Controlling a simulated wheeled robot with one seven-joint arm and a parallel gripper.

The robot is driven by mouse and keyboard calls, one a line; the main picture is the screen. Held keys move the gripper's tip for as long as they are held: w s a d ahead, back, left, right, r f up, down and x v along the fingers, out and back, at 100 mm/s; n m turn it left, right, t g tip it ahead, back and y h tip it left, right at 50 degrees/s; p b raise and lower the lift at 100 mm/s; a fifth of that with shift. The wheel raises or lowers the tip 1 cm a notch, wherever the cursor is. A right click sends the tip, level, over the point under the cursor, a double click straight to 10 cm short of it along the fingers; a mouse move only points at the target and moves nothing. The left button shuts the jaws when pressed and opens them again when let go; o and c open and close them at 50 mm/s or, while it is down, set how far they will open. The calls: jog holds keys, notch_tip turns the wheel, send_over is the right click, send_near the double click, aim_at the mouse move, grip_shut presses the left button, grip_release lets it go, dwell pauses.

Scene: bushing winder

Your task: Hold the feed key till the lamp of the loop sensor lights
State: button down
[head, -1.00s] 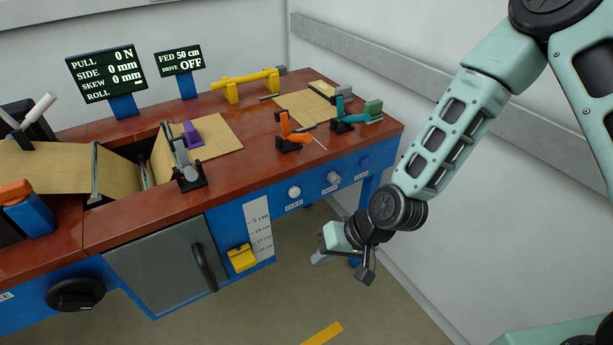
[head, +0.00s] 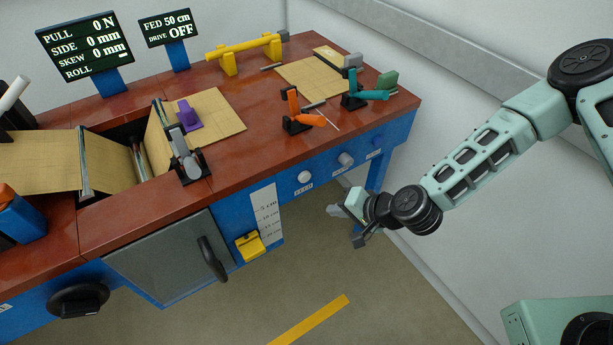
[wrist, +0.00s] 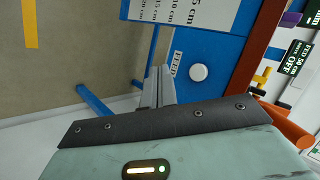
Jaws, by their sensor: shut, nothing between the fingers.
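The feed key is a round white button (head: 305,177) on the blue front of the bench, above a label reading FEED. It also shows in the wrist view (wrist: 198,72), just right of my fingertips. My gripper (head: 335,211) is shut and empty, in front of the bench, below and to the right of the key and apart from it. Its closed fingers (wrist: 160,82) show in the wrist view. A yellow block (head: 249,246), perhaps the loop sensor, sits beside the white centimetre scale (head: 267,212). I see no lit lamp on it. The small display (head: 168,28) reads FED 50 cm, DRIVE OFF.
A grey door (head: 165,258) with a black handle is at left. Orange (head: 311,120) and teal (head: 368,95) levers stand on the bench top. Open floor lies in front.

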aim_at(305, 177)
jog(key=w+a, duration=0.5)
jog(key=w, duration=0.2)
jog(key=shift+b, duration=0.4)
jog(key=shift+w, duration=0.15)
dwell(1.8)
jog(key=shift+w+a, duration=0.2)
jog(key=shift+w, duration=0.1)
